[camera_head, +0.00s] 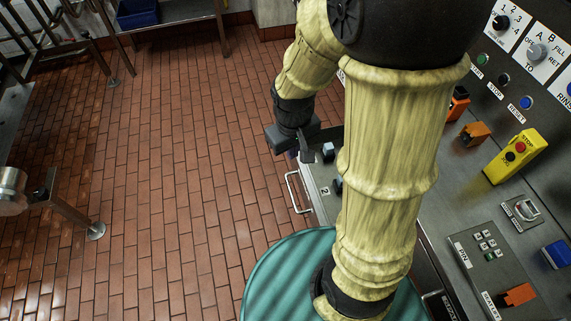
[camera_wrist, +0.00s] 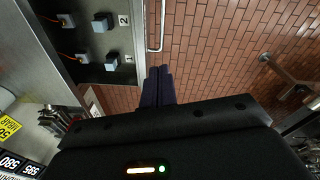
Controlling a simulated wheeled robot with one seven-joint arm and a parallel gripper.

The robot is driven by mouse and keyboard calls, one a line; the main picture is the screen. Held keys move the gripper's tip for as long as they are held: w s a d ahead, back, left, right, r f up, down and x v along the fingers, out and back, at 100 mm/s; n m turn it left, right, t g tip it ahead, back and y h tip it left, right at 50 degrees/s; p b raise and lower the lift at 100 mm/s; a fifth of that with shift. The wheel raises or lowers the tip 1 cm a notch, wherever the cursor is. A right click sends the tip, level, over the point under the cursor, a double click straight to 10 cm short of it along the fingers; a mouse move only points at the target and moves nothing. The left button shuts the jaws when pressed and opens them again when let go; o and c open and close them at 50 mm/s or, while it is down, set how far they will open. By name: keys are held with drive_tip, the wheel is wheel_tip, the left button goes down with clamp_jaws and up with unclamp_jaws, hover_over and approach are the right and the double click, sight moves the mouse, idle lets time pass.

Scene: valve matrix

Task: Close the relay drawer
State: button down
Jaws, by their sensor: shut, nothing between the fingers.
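The relay drawer (camera_head: 318,193) is pulled out over the floor in the head view, with several grey relay blocks visible and a number 2 label. My arm hides much of it. Its bar handle (camera_head: 292,190) faces left. In the wrist view, the open drawer (camera_wrist: 88,68) is at upper left, with grey blocks, orange wires and labels 1 and 2. Its handle (camera_wrist: 161,30) runs beside the drawer front. My gripper (camera_wrist: 159,69) is shut and empty. Its fingertips appear just below the handle in the wrist picture; whether they touch it is unclear.
A sloping control panel (camera_head: 465,195) with buttons and knobs stands on the right. A yellow stop box (camera_head: 514,157) and an orange block (camera_head: 474,133) stick out from it. The brick floor (camera_head: 160,170) is open on the left. Metal legs and a pipe stand at far left.

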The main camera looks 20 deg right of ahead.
drive_tip(key=w+a+f+n+h+b, duration=0.1)
drive_tip(key=w+a+f+n+h, duration=0.3)
drive_tip(key=f+n, duration=0.3)
drive_tip(key=w+a+f+n+g+h+b, duration=0.1)
drive_tip(key=w+a+f+n+h, duration=0.3)
drive_tip(key=w+f+n, duration=0.3)
wheel_tip(320, 180, down, 2)
drive_tip(key=shift+w+a+n+h+b, duration=0.25)
drive_tip(key=shift+a+n+b, duration=0.2)
drive_tip(key=shift+a, duration=0.4)
drive_tip(key=shift+s, duration=0.1)
drive_tip(key=p, duration=0.2)
approach(294, 167)
drive_tip(key=x, duration=0.4)
drive_tip(key=shift+f, duration=0.4)
drive_tip(key=shift+d, duration=0.6)
drive_tip(key=shift+f, duration=0.1)
drive_tip(key=shift+d, duration=0.1)
